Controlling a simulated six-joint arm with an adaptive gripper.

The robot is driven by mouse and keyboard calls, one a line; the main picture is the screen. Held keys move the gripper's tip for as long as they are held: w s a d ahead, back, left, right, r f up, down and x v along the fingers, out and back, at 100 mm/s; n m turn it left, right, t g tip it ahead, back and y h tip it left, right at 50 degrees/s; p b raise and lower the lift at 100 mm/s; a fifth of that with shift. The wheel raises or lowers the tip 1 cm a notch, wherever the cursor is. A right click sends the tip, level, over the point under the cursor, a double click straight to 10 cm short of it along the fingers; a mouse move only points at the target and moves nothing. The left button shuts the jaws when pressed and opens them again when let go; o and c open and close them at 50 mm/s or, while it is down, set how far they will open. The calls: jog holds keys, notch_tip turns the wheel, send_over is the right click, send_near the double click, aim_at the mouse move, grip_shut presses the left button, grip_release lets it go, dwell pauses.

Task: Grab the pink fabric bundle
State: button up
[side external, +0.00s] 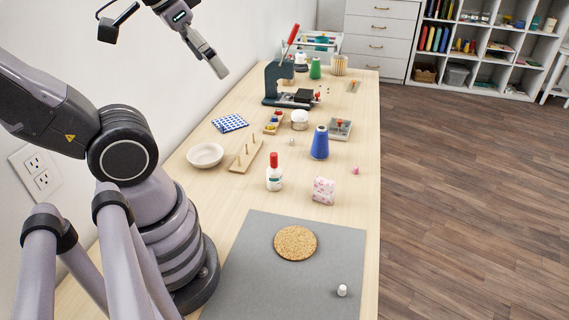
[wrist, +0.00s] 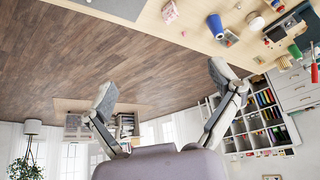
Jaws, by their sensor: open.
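The pink fabric bundle (side external: 324,191) is a small, pale block with a pink pattern. It sits on the wooden table just beyond the grey mat, right of the white bottle with a red cap. It also shows near the top of the wrist view (wrist: 170,12). My gripper (side external: 219,68) is high above the table at the upper left, well apart from the bundle. In the wrist view its two fingers (wrist: 160,84) are spread wide with nothing between them.
A red-capped bottle (side external: 274,172) and a blue thread cone (side external: 320,143) stand near the bundle. A small pink item (side external: 355,170) lies to its right. The grey mat (side external: 240,275) holds a cork disc (side external: 296,243) and a small white item (side external: 342,290). A press (side external: 280,82) stands farther back.

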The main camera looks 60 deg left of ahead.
jog(key=shift+f, duration=0.1)
jog(key=w+a+f+m+g+y, duration=0.2)
jog(key=w+f+m+g+y, duration=0.25)
jog(key=w+f+y, duration=0.2)
jog(key=w+a+f+m+g+y, duration=0.3)
jog(key=w+f+m+y, duration=0.25)
jog(key=f+y, duration=0.25)
jog(key=w+d+f+m+t+y, duration=0.1)
jog(key=w+d+f+m+t, duration=0.2)
jog(key=f+m+t, duration=0.2)
jog(key=w+d+f+m+t+y, duration=0.1)
jog(key=w+d+f+m+t, duration=0.1)
jog(key=f+m+t, duration=0.4)
jog(key=m+t+h, duration=0.6)
jog(key=m+h, duration=0.1)
jog(key=m, duration=0.2)
send_near(322, 188)
jog(key=shift+s+d+r, duration=0.15)
jog(key=shift+s+d, duration=0.05)
jog(key=shift+s, duration=0.2)
jog(key=shift+w+a+f, duration=0.1)
jog(key=shift+w+f, duration=0.05)
jog(key=shift+f, duration=0.05)
jog(key=x, duration=1.3)
jog(key=shift+w+r, duration=0.15)
jog(key=shift+w, duration=0.05)
